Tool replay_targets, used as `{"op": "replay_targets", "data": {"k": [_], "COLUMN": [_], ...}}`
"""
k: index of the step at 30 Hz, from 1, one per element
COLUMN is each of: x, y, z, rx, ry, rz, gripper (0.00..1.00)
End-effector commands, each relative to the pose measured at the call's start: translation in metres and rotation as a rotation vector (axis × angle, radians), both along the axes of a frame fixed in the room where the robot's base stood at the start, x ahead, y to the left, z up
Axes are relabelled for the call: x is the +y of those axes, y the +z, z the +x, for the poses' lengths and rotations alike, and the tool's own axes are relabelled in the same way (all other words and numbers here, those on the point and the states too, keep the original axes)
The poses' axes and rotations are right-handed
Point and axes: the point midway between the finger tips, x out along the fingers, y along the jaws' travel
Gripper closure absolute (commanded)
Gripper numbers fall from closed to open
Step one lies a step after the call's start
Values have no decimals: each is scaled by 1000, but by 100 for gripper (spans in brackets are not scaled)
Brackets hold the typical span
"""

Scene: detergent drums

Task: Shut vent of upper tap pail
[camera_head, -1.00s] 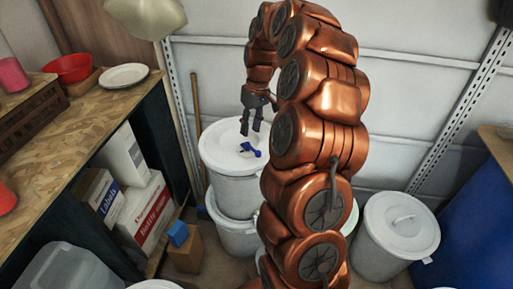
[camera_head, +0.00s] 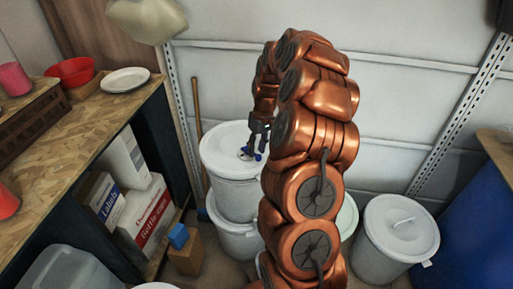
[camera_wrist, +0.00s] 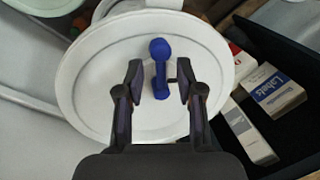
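The upper pail (camera_head: 229,180) is white and stands stacked on another white pail (camera_head: 233,236), left of my arm in the head view. Its white lid (camera_wrist: 95,75) fills the middle of the wrist view. The blue vent (camera_wrist: 160,65) on the lid has a round knob at one end and a wider foot at the other. My gripper (camera_wrist: 161,82) is open, with one dark finger on each side of the vent, and neither finger clearly touches it. In the head view my gripper (camera_head: 250,155) is low over the lid and partly covers the vent.
A wooden workbench (camera_head: 105,125) stands at the left, with a red bowl (camera_head: 70,71) and a white plate (camera_head: 125,80). Cartons (camera_head: 145,215) sit below it. Another lidded white pail (camera_head: 400,240) and a blue drum (camera_head: 475,215) are at the right. A wall is close behind.

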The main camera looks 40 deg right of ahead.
Motion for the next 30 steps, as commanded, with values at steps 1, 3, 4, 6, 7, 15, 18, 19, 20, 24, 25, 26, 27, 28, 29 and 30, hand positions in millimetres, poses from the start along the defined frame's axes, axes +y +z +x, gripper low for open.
{"op": "replay_targets", "data": {"k": [1, 3, 4, 6, 7, 15, 18, 19, 20, 24, 25, 26, 27, 28, 29, 30], "x": [1, 1, 2, 2, 2, 2, 2, 2, 2, 2, 2, 2, 2, 2, 2, 2], "y": [-3, -5, -6, -6, -6, -6, -6, -6, -6, -6, -6, -6, -6, -6, -6, -6], "z": [0, -1, -1, 0, 0, -1, -1, -1, -1, -1, -1, -1, -1, -1, -1, -1], "rx": [1, 1, 1, 1, 1, 2, 2, 2, 2, 2, 3, 3, 3, 3, 3, 3], "ry": [0, 0, 0, 0, 0, 1, 1, 1, 1, 1, 2, 2, 2, 2, 2, 2], "rz": [1, 1, 1, 1, 1, 1, 1, 1, 1, 1, 1, 1, 1, 1, 1, 1], "gripper": [63, 63, 63, 63, 63, 83, 93, 96, 100, 100, 100, 100, 100, 100, 100, 100]}}
